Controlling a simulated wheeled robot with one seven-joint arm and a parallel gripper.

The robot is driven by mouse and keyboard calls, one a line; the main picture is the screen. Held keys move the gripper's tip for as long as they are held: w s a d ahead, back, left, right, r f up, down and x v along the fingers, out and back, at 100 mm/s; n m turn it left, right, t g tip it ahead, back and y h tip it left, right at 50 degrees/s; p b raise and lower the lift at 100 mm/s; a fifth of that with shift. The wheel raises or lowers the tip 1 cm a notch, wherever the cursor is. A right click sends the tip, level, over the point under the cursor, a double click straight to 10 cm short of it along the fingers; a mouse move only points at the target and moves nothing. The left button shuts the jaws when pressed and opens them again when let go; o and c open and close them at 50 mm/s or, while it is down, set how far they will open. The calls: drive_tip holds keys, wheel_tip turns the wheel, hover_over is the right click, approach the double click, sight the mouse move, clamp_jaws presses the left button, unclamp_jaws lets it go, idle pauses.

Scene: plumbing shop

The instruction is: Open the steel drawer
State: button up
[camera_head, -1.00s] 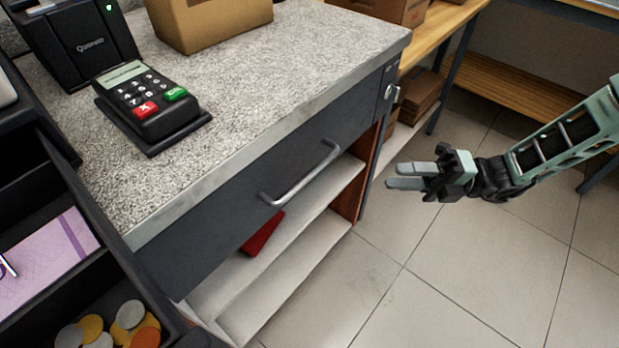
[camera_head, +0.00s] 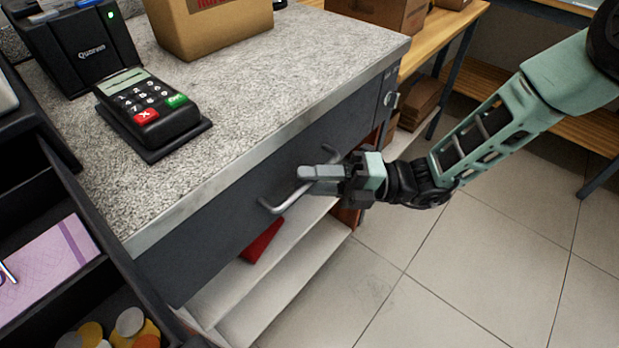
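The steel drawer (camera_head: 222,232) is a dark grey front under the speckled countertop. It sits flush in the counter, closed. Its silver bar handle (camera_head: 284,203) runs along the front, and its middle is hidden behind my gripper. My gripper (camera_head: 312,180) is at the handle, its light grey fingers pointing left and overlapping the bar in the view. The fingers lie close together in the picture. I cannot tell whether they are closed around the bar or only beside it.
A card terminal (camera_head: 150,112) and a cardboard box (camera_head: 215,25) stand on the countertop (camera_head: 275,80). Below the drawer are open white shelves (camera_head: 285,270) with a red item (camera_head: 262,240). A cash tray (camera_head: 75,285) is at lower left. The tiled floor (camera_head: 440,290) at right is clear.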

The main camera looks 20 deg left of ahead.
drive_tip(key=shift+s+a, duration=0.15)
drive_tip(key=shift+a, duration=0.15)
clamp_jaws()
drive_tip(key=shift+d, duration=0.1)
drive_tip(key=s+d+p, duration=0.5)
drive_tip(key=d, duration=0.8)
drive_tip(key=s+d+p, duration=0.4)
drive_tip(key=d, duration=1)
drive_tip(key=shift+s+p, duration=0.35)
drive_tip(key=shift+s, duration=0.05)
unclamp_jaws()
